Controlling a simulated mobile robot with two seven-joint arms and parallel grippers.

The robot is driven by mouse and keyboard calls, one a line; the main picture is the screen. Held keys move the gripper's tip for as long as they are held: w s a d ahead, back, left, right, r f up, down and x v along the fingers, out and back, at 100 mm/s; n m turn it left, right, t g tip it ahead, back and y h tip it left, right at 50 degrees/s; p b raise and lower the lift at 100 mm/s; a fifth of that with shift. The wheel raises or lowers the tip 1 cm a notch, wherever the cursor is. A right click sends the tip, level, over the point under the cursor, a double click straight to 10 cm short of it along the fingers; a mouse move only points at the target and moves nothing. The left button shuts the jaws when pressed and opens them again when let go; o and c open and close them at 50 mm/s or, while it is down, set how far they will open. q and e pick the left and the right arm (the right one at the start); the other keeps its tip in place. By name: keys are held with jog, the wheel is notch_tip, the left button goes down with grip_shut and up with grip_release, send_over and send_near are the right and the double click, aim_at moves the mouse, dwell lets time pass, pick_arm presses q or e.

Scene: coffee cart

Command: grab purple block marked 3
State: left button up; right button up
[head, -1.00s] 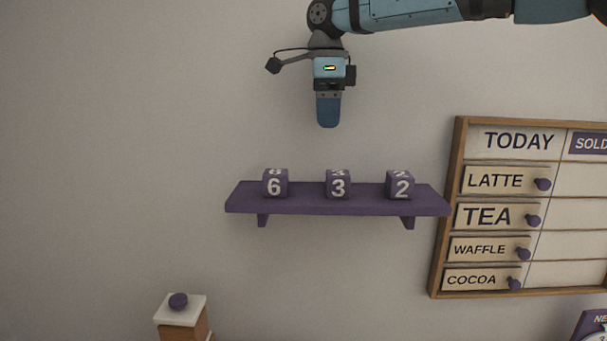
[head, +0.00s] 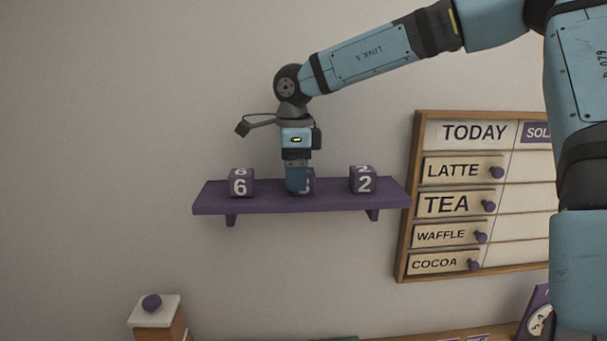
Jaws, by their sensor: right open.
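The purple block marked 3 (head: 309,181) stands in the middle of the purple shelf (head: 260,200) on the wall. My right gripper (head: 298,186) points straight down at it. Its blue finger covers the left part of the block's front, and only part of the number shows. The jaws are open; the finger on the far side is hidden, so I cannot see whether they touch the block. My left gripper is not in view.
A purple block marked 6 (head: 241,183) stands left on the shelf, and one marked 2 (head: 363,180) stands right. A menu board (head: 408,200) hangs beside the shelf's right end.

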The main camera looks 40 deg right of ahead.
jog(key=shift+w+f, duration=0.25)
jog(key=shift+f, duration=0.7)
jog(key=shift+s+r, duration=0.1)
jog(key=shift+c, duration=0.6)
jog(key=c, duration=0.9)
